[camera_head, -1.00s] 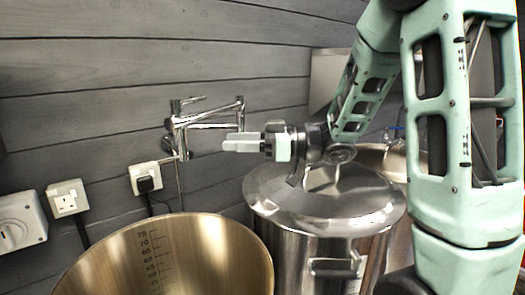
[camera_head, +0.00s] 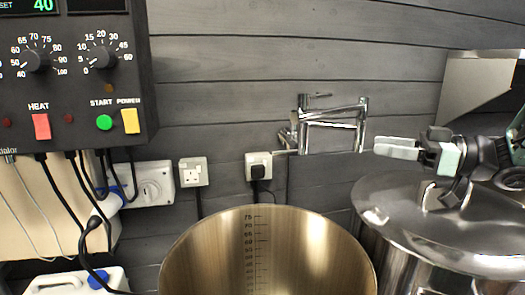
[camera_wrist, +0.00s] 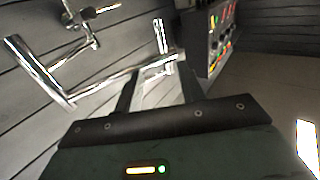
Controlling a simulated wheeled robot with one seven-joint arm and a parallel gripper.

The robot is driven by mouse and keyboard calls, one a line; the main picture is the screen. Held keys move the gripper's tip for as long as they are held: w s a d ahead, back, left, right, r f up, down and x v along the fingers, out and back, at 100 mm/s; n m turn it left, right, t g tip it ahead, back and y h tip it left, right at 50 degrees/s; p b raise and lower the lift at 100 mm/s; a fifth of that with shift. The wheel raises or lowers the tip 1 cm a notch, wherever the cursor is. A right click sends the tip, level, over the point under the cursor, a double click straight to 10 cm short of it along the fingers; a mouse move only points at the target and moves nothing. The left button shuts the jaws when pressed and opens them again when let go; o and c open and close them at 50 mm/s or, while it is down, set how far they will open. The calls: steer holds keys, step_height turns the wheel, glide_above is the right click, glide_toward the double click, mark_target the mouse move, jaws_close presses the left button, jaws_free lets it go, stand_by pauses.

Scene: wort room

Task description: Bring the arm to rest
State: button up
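My gripper (camera_head: 396,148) has pale grey fingers. In the head view it points left, in front of the plank wall and just right of the chrome tap. It is above the left part of the lidded steel pot (camera_head: 410,225), clear of the lid. In the wrist view two dark finger shapes (camera_wrist: 157,85) stand apart with a pale gap between them, and I see nothing held. The tap (camera_head: 335,125) is on the wall, and its pipes also cross the wrist view (camera_wrist: 92,92) beyond the fingers. My arm reaches in from the right edge.
An open brass-coloured kettle (camera_head: 190,268) with a volume scale stands in front. A control panel (camera_head: 75,125) with dials and buttons is at upper left, cables hanging below it. Wall sockets (camera_head: 193,172) and a white jug with a blue cap (camera_head: 75,284) are at left. A steel hood (camera_head: 487,80) is at upper right.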

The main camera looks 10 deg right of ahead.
steer(key=w+a+f+m+t+h, duration=0.1)
steer(key=w+a+f+m+h, duration=0.1)
steer(key=w+a+f+h, duration=0.45)
steer(key=s+a+f+m+g+h, duration=0.1)
steer(key=a+f+m+g+h, duration=0.2)
steer(key=a, duration=0.4)
steer(key=s+a+f+n+g+h, duration=0.1)
steer(key=s+a+f+g, duration=0.1)
steer(key=s, duration=0.6)
steer(key=s+a+f+g+h+b, duration=0.1)
steer(key=s+a+f+g, duration=0.2)
steer(key=s, duration=0.6)
steer(key=s+a+f+n+g+h, duration=0.1)
steer(key=s+a+f+g+h, duration=0.1)
steer(key=s, duration=0.6)
step_height(320, 180, down, 3)
steer(key=shift+s+a+f+n+g, duration=0.1)
steer(key=shift+s+a+n+g, duration=0.35)
steer(key=shift+g, duration=0.75)
